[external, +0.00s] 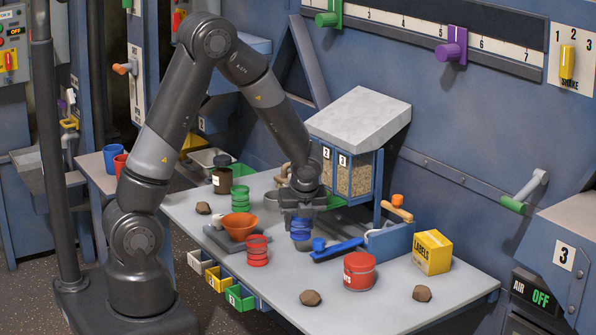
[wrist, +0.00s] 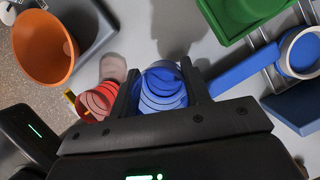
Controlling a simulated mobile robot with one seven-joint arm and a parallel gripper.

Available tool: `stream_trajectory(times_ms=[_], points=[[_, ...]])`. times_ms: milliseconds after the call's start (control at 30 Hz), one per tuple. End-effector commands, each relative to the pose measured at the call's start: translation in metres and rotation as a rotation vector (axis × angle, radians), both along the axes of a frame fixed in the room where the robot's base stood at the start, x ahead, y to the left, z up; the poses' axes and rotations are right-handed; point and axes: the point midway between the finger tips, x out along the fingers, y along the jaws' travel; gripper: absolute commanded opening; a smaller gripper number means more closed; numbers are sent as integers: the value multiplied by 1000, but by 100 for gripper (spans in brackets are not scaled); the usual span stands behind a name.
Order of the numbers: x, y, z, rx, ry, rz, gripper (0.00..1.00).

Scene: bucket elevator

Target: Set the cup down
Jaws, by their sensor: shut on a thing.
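The blue ribbed cup (external: 301,236) is below my gripper (external: 301,212), near the middle of the table. In the wrist view the cup (wrist: 162,86) sits between the two dark fingers of my gripper (wrist: 160,92), which is shut on it. The cup looks roughly upright and is low, close to the tabletop (external: 280,290). I cannot tell whether its base touches the table. The fingers hide part of its sides.
A red ribbed cup (external: 257,250) and an orange bowl (external: 239,226) stand left of the cup. A blue long-handled scoop (external: 337,249) lies close on the right. A red can (external: 359,271) and yellow box (external: 432,252) stand further right.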

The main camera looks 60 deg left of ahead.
Motion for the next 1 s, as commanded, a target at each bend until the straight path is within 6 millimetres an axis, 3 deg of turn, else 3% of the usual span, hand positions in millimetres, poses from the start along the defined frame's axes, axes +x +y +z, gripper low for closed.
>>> stream_trajectory(times_ms=[100, 233, 367, 600, 733, 1000], points=[[-1, -1, -23, 2, 4, 0, 18], [0, 0, -36, 0, 1, 0, 18], [5, 0, -39, 0, -2, 1, 18], [43, 0, -40, 0, -1, 3, 18], [40, 0, -50, 1, 0, 1, 18], [40, 0, -51, 0, -1, 2, 18]])
